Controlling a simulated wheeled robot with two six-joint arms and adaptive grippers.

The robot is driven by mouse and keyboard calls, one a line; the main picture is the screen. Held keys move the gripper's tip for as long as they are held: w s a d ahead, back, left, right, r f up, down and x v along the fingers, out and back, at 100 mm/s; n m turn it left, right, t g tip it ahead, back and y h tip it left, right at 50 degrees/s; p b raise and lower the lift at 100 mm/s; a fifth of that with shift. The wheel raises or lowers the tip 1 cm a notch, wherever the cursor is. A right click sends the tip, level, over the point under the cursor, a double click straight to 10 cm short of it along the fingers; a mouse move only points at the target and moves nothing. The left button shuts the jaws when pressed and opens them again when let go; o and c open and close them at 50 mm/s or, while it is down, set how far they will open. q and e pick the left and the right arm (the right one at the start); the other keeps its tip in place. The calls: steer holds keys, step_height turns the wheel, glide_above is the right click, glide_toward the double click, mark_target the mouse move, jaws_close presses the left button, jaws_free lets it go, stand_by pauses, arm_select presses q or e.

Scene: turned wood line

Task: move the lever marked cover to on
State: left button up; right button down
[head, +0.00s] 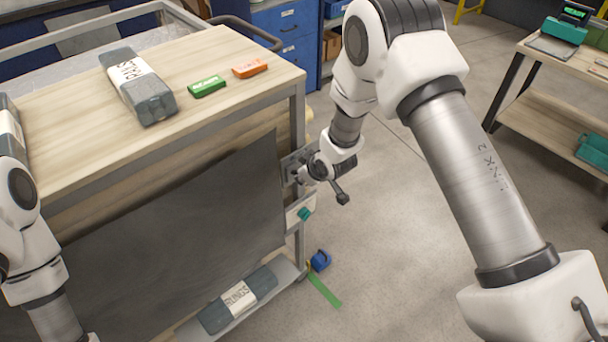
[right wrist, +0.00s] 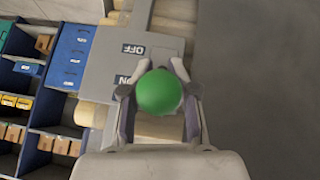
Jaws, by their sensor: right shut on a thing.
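In the right wrist view a round green knob (right wrist: 160,92) sits between the fingers of my right gripper (right wrist: 158,90), which is shut on it. Behind it is a grey plate (right wrist: 133,62) with OFF and ON labels, seen upside down. The knob appears beside the ON label, partly covering the plate's end. The lever's shaft is hidden behind the knob, and no cover label is readable. In the head view my right gripper (head: 299,173) is at the plate on the cart's right end, and the knob is hidden there. My left arm shows at the left edge, its gripper out of view.
A second plate with a teal knob (head: 304,213) is just below on the cart's end. On the cart top (head: 60,140) are a grey bundle (head: 140,88), a green block (head: 207,86) and an orange block (head: 250,68).

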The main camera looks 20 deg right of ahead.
steer(key=shift+w+r, duration=0.1)
steer(key=shift+r, duration=0.05)
steer(key=c, duration=1.1)
jaws_free()
steer(key=shift+c, duration=0.2)
steer(key=shift+s+r, duration=0.1)
steer(key=shift+s, duration=0.1)
steer(key=v, duration=1.2)
steer(key=shift+s, duration=0.1)
